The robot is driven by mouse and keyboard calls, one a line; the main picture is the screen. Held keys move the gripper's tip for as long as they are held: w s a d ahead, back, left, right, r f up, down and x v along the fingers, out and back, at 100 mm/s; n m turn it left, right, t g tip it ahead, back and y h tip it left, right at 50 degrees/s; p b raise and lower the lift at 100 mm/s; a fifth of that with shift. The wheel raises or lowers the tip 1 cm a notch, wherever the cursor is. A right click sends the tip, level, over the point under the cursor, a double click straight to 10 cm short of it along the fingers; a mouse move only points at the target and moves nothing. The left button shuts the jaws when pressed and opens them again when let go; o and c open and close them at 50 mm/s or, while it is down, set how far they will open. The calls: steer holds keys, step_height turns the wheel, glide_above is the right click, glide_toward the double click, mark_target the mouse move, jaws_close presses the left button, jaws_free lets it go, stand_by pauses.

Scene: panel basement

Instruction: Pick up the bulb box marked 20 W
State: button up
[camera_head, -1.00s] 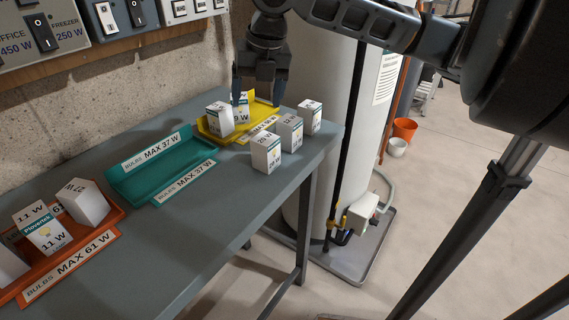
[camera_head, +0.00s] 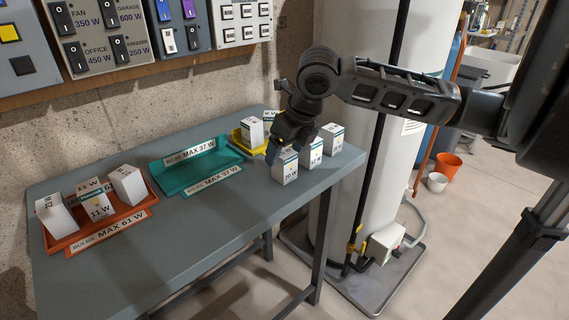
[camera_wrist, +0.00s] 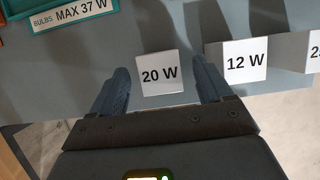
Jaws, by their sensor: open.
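The white bulb box marked 20 W (camera_head: 284,170) stands upright on the grey table, near its right front edge. In the wrist view its labelled top (camera_wrist: 163,75) lies between my two fingers, with a small gap on each side. My gripper (camera_head: 272,152) is open and empty, pointing down over this box and hiding part of it in the head view. In the wrist view my gripper (camera_wrist: 161,88) shows a dark finger on either side of the box. I cannot tell how far the fingertips reach down beside it.
A 12 W box (camera_wrist: 245,62) stands close right of the right finger; another box (camera_head: 332,138) is beyond it. A yellow tray (camera_head: 241,143) with boxes is behind. The teal tray (camera_head: 188,174) is empty. An orange tray (camera_head: 135,208) holds several boxes at left.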

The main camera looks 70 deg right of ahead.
steer(key=shift+x, duration=0.9)
steer(key=shift+r, duration=0.1)
steer(key=shift+c, duration=0.2)
steer(key=c, duration=1)
steer(key=shift+r, duration=0.1)
